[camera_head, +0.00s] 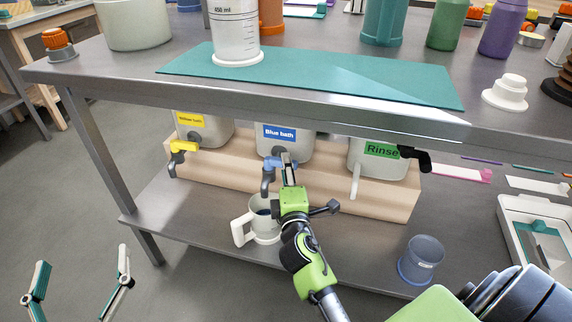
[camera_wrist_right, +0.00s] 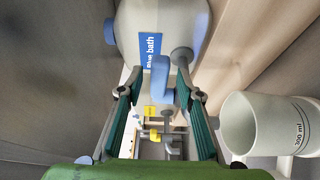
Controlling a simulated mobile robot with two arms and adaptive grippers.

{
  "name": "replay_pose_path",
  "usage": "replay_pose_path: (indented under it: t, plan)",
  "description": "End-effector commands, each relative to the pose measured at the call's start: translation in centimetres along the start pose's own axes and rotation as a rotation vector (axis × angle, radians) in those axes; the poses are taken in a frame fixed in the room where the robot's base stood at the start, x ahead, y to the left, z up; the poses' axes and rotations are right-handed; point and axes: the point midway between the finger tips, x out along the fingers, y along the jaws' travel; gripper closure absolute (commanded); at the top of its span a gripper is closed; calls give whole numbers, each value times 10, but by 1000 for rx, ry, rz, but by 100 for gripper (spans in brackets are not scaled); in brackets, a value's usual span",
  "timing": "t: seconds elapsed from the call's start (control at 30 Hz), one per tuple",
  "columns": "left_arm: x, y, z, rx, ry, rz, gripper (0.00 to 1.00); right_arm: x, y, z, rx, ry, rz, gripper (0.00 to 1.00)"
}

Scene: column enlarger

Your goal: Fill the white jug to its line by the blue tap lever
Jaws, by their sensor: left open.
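The white jug (camera_head: 265,229) stands upright on the lower shelf below the blue tap (camera_head: 268,180), its handle to the left. In the right wrist view the jug (camera_wrist_right: 258,128) is at the right, with a line marked 300 ml; I cannot tell its liquid level. The tank labelled "Blue bath" (camera_head: 298,149) carries the tap. My right gripper (camera_head: 288,168) is at this tap. In its wrist view the blue lever (camera_wrist_right: 160,78) sits between the two open fingers (camera_wrist_right: 160,88), with gaps visible at both sides. My left gripper (camera_head: 78,272) is open and empty at the lower left, away from the bench.
A tank with a yellow tap (camera_head: 180,150) stands left and a "Rinse" tank (camera_head: 374,165) with a black lever stands right, on a wooden riser (camera_head: 400,200). A bluish beaker (camera_head: 421,260) stands on the lower shelf. The upper bench edge (camera_head: 250,93) overhangs the tanks.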

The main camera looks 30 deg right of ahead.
Motion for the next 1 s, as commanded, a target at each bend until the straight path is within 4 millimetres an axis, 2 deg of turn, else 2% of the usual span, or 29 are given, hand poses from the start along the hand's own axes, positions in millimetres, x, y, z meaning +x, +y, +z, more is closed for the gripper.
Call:
replay_pose_path:
  t: [0.1,0.33,1.0]
  plan:
    - [0,0,0,0,0,0,17,-23,-1,0,2,1,-3,67]
    - [0,0,0,0,0,0,17,-50,-1,0,-1,-1,-3,67]
    - [0,0,0,0,0,0,17,-53,0,0,1,0,-1,67]
